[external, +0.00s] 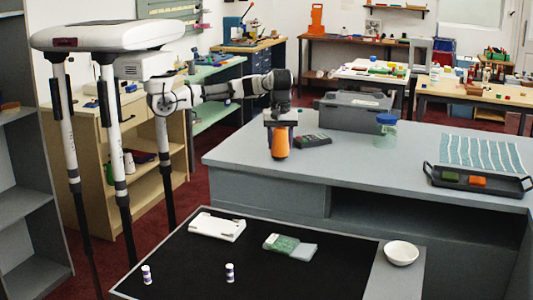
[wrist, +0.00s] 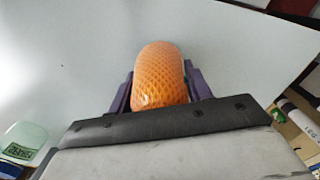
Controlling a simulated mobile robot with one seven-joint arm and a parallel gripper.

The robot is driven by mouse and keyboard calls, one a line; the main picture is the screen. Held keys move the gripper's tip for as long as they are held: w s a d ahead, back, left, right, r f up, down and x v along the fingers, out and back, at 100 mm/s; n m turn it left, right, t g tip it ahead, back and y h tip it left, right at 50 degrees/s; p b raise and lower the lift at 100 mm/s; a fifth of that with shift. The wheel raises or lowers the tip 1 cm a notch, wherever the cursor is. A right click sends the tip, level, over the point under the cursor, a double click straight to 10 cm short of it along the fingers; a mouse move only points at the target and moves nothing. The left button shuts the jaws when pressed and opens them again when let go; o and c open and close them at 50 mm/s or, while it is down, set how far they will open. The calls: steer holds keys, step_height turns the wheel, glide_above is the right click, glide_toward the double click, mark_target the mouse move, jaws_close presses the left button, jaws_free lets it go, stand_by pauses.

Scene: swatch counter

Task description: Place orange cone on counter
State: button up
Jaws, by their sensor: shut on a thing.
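The orange cone (external: 280,143) is at the left part of the grey counter (external: 232,152), below my gripper (external: 281,125). In the wrist view the cone (wrist: 160,75) shows a textured, rounded orange surface between the two dark purple fingers of my gripper (wrist: 159,88). The fingers are shut on it, one at each side. In the external view the cone's lower end is at or just above the counter top; I cannot tell whether it touches.
A dark device (external: 312,140) lies just right of the cone. A grey case (external: 355,110), a blue-lidded jar (external: 386,130) and a black tray (external: 478,180) stand farther right. The counter's front left is clear. A lower black surface (external: 255,262) holds small items in front.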

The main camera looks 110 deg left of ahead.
steer(key=shift+f, duration=0.4)
steer(key=shift+f, duration=0.2)
steer(key=o, duration=1)
steer(key=shift+o, duration=0.2)
steer(key=shift+r, duration=0.15)
step_height(320, 180, up, 12)
steer(key=b, duration=0.2)
